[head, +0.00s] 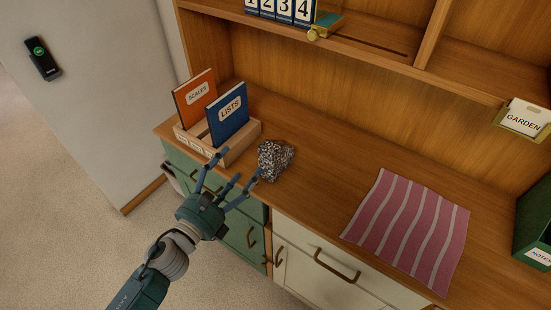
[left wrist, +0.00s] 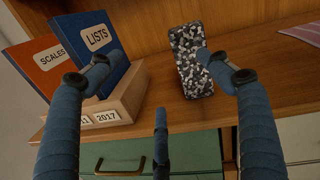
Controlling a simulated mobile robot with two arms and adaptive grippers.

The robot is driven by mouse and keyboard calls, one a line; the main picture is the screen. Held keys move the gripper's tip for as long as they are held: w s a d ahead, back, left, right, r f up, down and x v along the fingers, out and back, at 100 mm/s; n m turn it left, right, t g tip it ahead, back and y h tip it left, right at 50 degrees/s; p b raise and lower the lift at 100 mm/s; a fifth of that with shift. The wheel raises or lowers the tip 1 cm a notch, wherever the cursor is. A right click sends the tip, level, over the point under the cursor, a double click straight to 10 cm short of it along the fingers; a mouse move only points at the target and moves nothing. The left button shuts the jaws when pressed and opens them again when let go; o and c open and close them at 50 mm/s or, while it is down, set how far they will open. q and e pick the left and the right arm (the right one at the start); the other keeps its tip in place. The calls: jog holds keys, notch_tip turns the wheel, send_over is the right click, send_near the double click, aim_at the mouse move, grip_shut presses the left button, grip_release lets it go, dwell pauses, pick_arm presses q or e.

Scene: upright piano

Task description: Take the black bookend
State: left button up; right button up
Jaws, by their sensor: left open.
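A bookend (head: 275,159), speckled black, grey and white, stands on the wooden desk top beside a divided wooden box. In the left wrist view the bookend (left wrist: 190,60) is an upright speckled slab, right of centre, partly behind a fingertip. My left gripper (head: 237,168) is open with its fingers spread, at the desk's front edge. Its fingertips are near the bookend, to its lower left in the head view. Nothing is between the fingers that I can see. In the left wrist view the left gripper (left wrist: 152,75) faces the gap between box and bookend. My right gripper is not in view.
The wooden box (head: 242,143) left of the bookend holds an orange book (head: 195,98) and a blue book (head: 228,116). A pink striped cloth (head: 408,228) lies to the right. The desk between bookend and cloth is clear. Shelves (head: 370,60) overhang the back.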

aim_at(260, 160)
pick_arm(q)
jog(key=m, duration=0.1)
jog(key=d+m+h, duration=0.1)
jog(key=d+m+g, duration=0.1)
jog(key=shift+s+f+h, duration=0.3)
jog(key=shift+m, duration=0.4)
jog(key=p+x, duration=0.1)
jog(key=x, duration=0.4)
jog(key=shift+s+d, duration=0.15)
jog(key=shift+w+d, duration=0.35)
jog(key=shift+w, duration=0.05)
jog(key=x, duration=0.2)
jog(key=p+x, duration=0.1)
jog(key=x, duration=0.1)
jog(key=shift+w+d+f, duration=0.1)
jog(key=shift+d+f, duration=0.1)
jog(key=shift+d, duration=0.3)
jog(key=c, duration=1.9)
jog(key=shift+r, duration=0.15)
grip_shut()
jog(key=shift+r+p, duration=0.15)
jog(key=shift+p, duration=0.15)
